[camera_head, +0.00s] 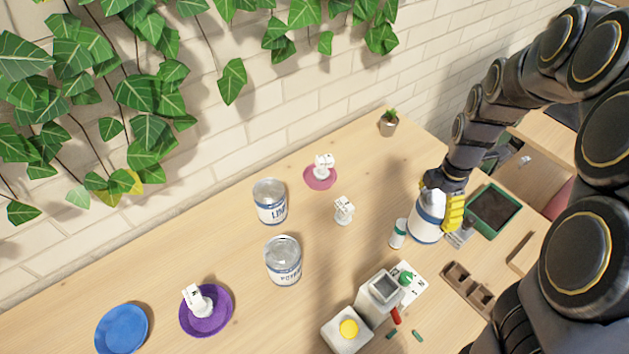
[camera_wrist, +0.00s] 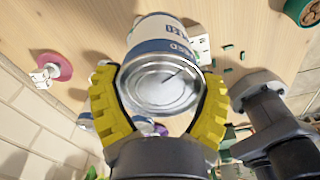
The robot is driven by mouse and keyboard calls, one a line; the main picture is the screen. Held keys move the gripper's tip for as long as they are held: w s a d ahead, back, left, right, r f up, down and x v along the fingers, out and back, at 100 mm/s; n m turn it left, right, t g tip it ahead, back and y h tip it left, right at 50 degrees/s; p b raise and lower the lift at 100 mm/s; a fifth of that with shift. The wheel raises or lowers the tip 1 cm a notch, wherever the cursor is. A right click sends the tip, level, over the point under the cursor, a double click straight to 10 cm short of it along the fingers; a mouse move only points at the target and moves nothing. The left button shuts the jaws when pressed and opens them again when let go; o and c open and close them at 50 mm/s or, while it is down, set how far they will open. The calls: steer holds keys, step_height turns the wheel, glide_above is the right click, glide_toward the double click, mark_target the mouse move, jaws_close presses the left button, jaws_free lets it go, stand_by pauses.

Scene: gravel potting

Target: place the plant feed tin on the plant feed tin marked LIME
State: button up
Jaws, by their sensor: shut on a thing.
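My gripper (camera_head: 446,212) is shut on a plant feed tin (camera_head: 427,222), a white and silver can with a blue band, at the right of the head view. In the wrist view the yellow fingers clasp both sides of this tin (camera_wrist: 163,85), and its label shows "FEED". It looks about upright; its height over the table is unclear. The tin marked LIME (camera_head: 270,203) stands upright on the table, left of my gripper, with part of its lettering showing. A similar tin (camera_head: 283,262) with other lettering, hard to read, stands just in front of it.
A white marker (camera_head: 344,210) and a pink saucer (camera_head: 320,181) lie between the LIME tin and my gripper. A small white bottle (camera_head: 398,234) stands close beside the held tin. A green tray (camera_head: 513,219) is to the right. Purple (camera_head: 222,318) and blue (camera_head: 122,330) saucers are front left.

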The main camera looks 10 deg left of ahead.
steer(key=s+a+r+n, duration=0.2)
steer(key=a+r, duration=0.2)
steer(key=a, duration=0.5)
steer(key=s+a+r+n, duration=0.1)
steer(key=a+r, duration=0.2)
steer(key=a, duration=0.5)
steer(key=s+a+r+n, duration=0.2)
steer(key=a+r, duration=0.2)
steer(key=a, duration=0.5)
steer(key=shift+w+a+f, duration=1.2)
steer(key=shift+w+f, duration=0.8)
steer(key=shift+f, duration=0.1)
steer(key=shift+w+a+f, duration=1.2)
steer(key=shift+w+f, duration=0.8)
steer(key=shift+f, duration=0.15)
steer(key=shift+w+a+f, duration=1.2)
steer(key=shift+w+f, duration=0.8)
steer(key=shift+f, duration=0.1)
steer(key=shift+f, duration=0.1)
steer(key=o, duration=1)
steer(key=shift+o, duration=0.2)
step_height(320, 180, up, 12)
